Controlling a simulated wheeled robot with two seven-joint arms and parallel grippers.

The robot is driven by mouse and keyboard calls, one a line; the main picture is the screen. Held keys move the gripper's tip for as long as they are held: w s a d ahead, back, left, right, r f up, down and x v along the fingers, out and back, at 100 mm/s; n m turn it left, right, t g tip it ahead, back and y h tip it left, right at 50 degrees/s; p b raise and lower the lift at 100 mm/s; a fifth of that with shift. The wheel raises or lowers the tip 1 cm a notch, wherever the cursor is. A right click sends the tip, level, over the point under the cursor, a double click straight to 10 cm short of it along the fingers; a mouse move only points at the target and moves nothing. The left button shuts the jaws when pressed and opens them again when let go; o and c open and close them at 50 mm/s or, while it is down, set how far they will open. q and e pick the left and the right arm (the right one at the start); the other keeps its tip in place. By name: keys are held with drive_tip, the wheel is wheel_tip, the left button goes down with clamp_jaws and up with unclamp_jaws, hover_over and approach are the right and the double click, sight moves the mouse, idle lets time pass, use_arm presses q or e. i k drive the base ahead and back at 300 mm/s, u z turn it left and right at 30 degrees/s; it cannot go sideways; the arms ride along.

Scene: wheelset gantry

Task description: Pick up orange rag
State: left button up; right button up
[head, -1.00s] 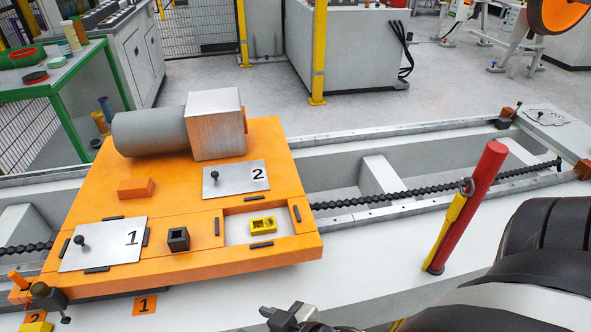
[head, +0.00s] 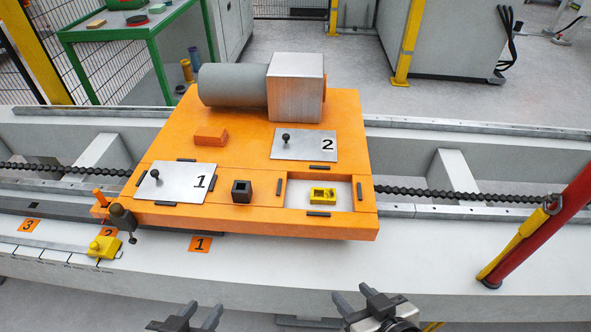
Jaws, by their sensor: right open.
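No orange thing in view is clearly a rag. A small flat orange piece (head: 96,23) lies on the green-framed table at the upper left; it is too small to tell whether it is cloth. An orange block (head: 211,137) with straight edges sits on the orange platform. My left gripper (head: 204,306) is at the bottom edge, its fingers apart and empty. My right gripper (head: 351,292) is to its right, open and empty. Both are in front of the white bench, away from both orange pieces.
The orange platform (head: 240,220) carries a grey cylinder (head: 231,85), a metal block (head: 295,87), plates marked 1 and 2 and a yellow part (head: 322,194). A red post (head: 540,232) stands at the right. The green-framed table (head: 160,32) is behind the rail.

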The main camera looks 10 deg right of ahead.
sight(204, 135)
drive_tip(key=u, duration=1.65)
drive_tip(key=i, duration=0.75)
drive_tip(key=z, duration=2.95)
